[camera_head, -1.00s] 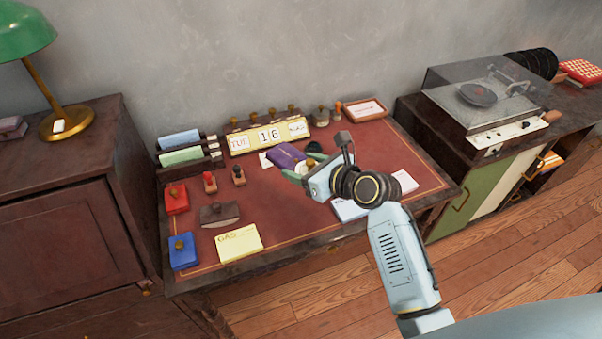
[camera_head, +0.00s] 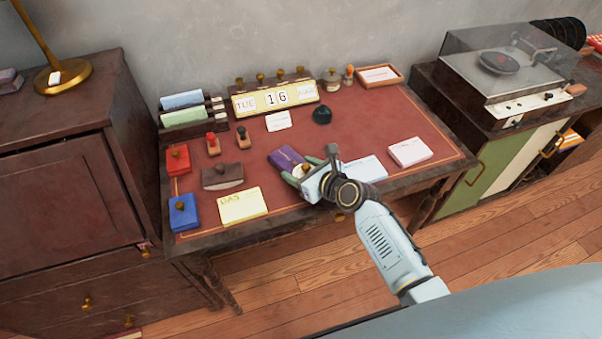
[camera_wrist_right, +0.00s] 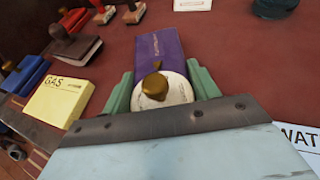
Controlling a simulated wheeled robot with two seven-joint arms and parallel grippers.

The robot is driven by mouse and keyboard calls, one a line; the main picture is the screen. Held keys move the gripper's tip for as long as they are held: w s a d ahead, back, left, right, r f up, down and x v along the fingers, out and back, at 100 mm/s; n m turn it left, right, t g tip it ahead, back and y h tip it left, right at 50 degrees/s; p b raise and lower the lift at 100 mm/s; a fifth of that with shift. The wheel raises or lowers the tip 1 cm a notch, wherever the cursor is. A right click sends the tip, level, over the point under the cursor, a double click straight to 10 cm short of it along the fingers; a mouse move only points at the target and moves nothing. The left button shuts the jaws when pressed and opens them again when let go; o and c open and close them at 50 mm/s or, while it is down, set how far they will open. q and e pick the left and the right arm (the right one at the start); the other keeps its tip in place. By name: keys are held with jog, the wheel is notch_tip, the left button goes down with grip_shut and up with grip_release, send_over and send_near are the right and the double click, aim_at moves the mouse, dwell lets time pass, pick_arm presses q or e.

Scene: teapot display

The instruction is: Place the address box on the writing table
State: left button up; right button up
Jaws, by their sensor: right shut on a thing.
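A purple box (camera_head: 286,158) with a white end and a round brass knob is in my right gripper (camera_head: 302,174), near the front middle of the writing table (camera_head: 350,115). The purple box also shows in the right wrist view (camera_wrist_right: 160,48), with the green fingers on both sides of its white end (camera_wrist_right: 178,92). I take it to be the address box; its lettering is too small to read. I cannot tell whether it touches the red table top. My left gripper is out of view.
A yellow GAS pad (camera_head: 242,205) lies left of the gripper, with a brown blotter (camera_head: 222,176) behind it. White pads (camera_head: 364,169) lie to the right. A calendar (camera_head: 275,98) stands at the back, with a small black object (camera_head: 322,114) in front.

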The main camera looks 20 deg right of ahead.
jog(key=shift+f, duration=0.25)
jog(key=shift+r, duration=0.1)
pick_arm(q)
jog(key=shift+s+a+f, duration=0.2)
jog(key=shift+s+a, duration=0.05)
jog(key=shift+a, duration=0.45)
